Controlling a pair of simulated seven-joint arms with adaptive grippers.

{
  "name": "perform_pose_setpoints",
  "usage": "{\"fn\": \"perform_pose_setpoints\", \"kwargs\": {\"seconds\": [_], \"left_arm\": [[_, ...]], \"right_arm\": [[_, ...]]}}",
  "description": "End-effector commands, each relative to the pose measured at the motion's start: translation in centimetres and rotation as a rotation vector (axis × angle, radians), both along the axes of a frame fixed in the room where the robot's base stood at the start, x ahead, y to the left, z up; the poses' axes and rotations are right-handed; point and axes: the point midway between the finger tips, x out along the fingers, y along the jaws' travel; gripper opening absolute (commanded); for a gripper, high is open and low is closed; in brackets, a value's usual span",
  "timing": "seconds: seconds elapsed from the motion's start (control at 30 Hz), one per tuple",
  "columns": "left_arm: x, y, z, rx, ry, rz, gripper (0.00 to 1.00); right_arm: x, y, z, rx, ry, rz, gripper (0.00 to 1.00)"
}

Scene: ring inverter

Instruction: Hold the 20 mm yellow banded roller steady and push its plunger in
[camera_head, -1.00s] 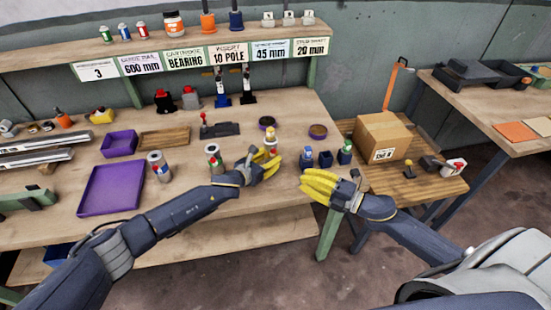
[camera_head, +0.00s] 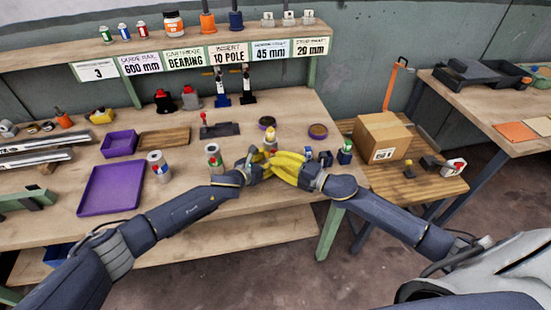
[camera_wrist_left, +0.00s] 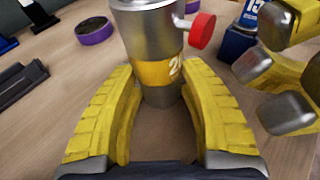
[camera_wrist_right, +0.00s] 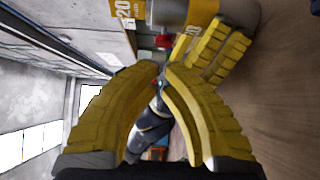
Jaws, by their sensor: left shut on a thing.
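The yellow banded roller (camera_head: 270,137) stands upright on the bench, partly hidden by my grippers. My left gripper (camera_wrist_left: 158,75) is shut on the roller's lower part, one finger on each side. In the left wrist view the roller is a grey metal cylinder with a yellow band (camera_wrist_left: 157,73), and the red plunger knob (camera_wrist_left: 202,30) sticks out on its right. My right gripper (camera_wrist_right: 161,67) is shut and empty, its tips close together. In the right wrist view the red knob (camera_wrist_right: 163,42) is just ahead of the tips; contact cannot be told.
Other rollers (camera_head: 213,155) (camera_head: 159,166) stand to the left, near a purple tray (camera_head: 110,190). Small blue blocks (camera_head: 325,158) and a green-topped item (camera_head: 345,152) stand close to the right. A cardboard box (camera_head: 382,135) sits farther right.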

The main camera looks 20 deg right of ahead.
Motion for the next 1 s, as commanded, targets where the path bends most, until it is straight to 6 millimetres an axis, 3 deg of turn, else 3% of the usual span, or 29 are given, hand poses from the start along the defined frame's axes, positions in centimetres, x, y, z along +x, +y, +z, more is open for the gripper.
{"fn": "perform_pose_setpoints", "kwargs": {"seconds": [0.2,0.67,1.0], "left_arm": [[0.0,0.0,-0.1,0.001,0.001,0.0,0.27],[0.0,0.0,-0.1,0.001,0.001,0.0,0.27],[-0.1,0.0,-0.1,0.001,0.001,-0.001,0.26]], "right_arm": [[1.2,-0.1,0.0,-0.001,0.0,0.0,0.0],[1.5,-0.2,0.0,-0.001,-0.001,0.0,0.0],[3.4,-0.4,0.0,-0.002,-0.001,-0.001,0.0]]}}
